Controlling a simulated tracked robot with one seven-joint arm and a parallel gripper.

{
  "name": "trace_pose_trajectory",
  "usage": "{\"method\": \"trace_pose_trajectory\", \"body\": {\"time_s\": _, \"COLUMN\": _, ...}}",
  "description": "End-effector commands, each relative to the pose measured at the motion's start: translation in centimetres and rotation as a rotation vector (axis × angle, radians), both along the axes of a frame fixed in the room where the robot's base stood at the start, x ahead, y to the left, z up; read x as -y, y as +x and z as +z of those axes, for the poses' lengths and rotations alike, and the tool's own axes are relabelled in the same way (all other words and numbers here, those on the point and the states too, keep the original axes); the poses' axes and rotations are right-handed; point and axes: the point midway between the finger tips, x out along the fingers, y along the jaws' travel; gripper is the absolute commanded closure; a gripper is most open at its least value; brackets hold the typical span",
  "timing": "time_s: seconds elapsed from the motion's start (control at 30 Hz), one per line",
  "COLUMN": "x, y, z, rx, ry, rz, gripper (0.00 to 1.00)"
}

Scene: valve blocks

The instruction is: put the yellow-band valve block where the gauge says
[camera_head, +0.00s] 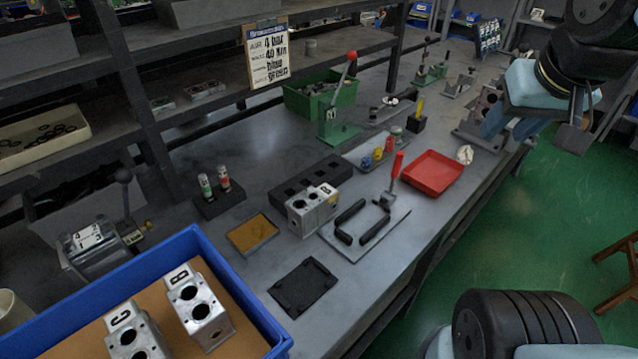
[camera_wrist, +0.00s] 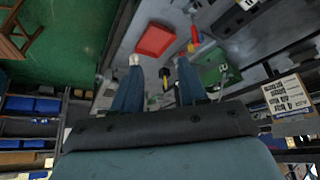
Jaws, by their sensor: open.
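Two silver valve blocks stand in the blue crate at the lower left: one marked C (camera_head: 133,333) and one marked B (camera_head: 199,305). A third silver valve block (camera_head: 313,208) stands mid-bench, beside a black slotted rack (camera_head: 307,180); its letter is too small to read surely. No gauge dial can be read. My gripper (camera_head: 535,130) is raised at the upper right, far from the blocks. In the wrist view my gripper (camera_wrist: 159,63) is open, with nothing between its fingers.
The blue crate (camera_head: 262,313) has high walls. A fixture plate (camera_head: 345,245) with black rails and a red-handled clamp (camera_head: 395,175), a red tray (camera_head: 432,175), a black mat (camera_head: 304,287) and a green press (camera_head: 338,120) occupy the bench. A written sign (camera_head: 268,55) hangs at the shelf.

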Motion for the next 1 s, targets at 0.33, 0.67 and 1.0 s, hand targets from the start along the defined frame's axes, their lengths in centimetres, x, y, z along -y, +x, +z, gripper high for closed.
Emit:
{"method": "trace_pose_trajectory", "body": {"time_s": 0.33, "x": 0.0, "y": 0.0, "z": 0.0, "rx": 0.001, "ry": 0.000, "rz": 0.000, "gripper": 0.56}}
{"method": "trace_pose_trajectory", "body": {"time_s": 0.67, "x": -1.4, "y": 1.8, "z": -1.6, "rx": -0.117, "ry": -0.094, "rz": 0.142, "gripper": 0.24}}
{"method": "trace_pose_trajectory", "body": {"time_s": 1.0, "x": -5.8, "y": 5.7, "z": -5.8, "rx": -0.361, "ry": -0.371, "rz": 0.514, "gripper": 0.06}}
